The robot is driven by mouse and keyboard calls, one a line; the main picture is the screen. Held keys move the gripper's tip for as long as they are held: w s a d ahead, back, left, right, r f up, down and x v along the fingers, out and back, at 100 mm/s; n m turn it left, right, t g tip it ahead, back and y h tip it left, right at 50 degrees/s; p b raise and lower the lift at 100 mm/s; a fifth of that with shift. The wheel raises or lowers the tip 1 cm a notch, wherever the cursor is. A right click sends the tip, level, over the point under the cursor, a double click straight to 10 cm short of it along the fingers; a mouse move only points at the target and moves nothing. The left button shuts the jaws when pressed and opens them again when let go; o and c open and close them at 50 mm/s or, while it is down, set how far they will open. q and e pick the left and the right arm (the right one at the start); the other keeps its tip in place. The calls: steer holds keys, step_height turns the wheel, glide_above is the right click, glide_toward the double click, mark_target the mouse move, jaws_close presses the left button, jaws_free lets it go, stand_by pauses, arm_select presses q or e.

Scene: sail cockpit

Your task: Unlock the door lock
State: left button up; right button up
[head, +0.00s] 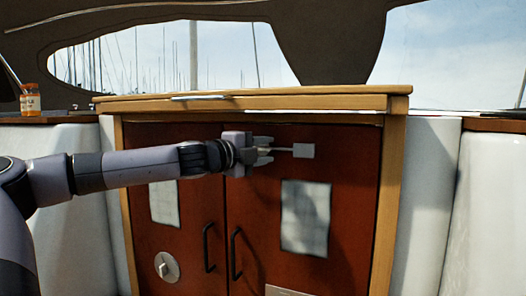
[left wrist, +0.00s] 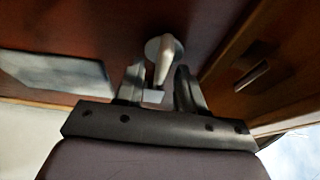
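The cabinet has two red-brown doors. In the head view, a thin silver rod with a small grey block (head: 304,150) at its end shows high on the right door (head: 352,185). My left gripper (head: 265,150) is at the rod's left end, with its fingers spread apart. In the left wrist view, a silver lever on a round base (left wrist: 164,56) lies ahead of and partly between the fingers of my left gripper (left wrist: 160,90). No firm grip on it shows, and I cannot tell whether a finger touches it. My right gripper is not in view.
A round silver plate with a knob (head: 166,267) is low on the left door. Black handles (head: 208,248) flank the door seam. The wooden top (head: 340,103) overhangs just above my gripper. An orange bottle (head: 30,101) stands far left.

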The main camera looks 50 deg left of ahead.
arm_select(q)
steer(key=shift+s+d+b, duration=0.1)
steer(key=shift+s+b, duration=0.2)
steer(key=shift+s, duration=0.2)
steer(key=s+b, duration=0.2)
steer(key=s, duration=0.4)
steer(key=shift+d, duration=0.3)
